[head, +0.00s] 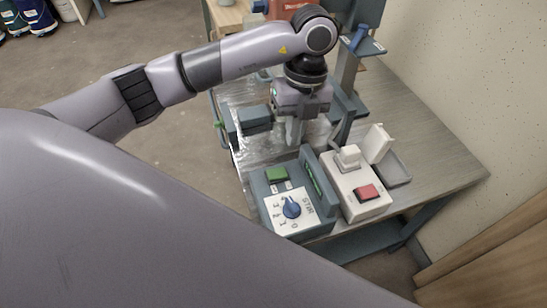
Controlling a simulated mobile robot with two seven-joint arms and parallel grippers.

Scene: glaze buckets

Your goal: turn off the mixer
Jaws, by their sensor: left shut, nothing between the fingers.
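My left gripper (294,135) points down over the table, behind the control boxes, and its fingers are shut with nothing between them. A blue-grey control box (262,194) stands in front of it, with a green button (277,174) and a blue rotary knob (291,207) on a white marked plate. Right of it, a white box (345,187) carries a red button (367,192) and a white raised block (349,156). I cannot tell which of these boxes belongs to the mixer. My left arm hides part of the equipment behind. My right gripper is not in view.
The table (435,150) has bare room on its right side, near the wall (450,70). A blue-grey upright stand (347,70) rises behind the gripper. A grey tray with a raised white piece (378,143) sits beside the white box. Buckets (38,17) stand far left.

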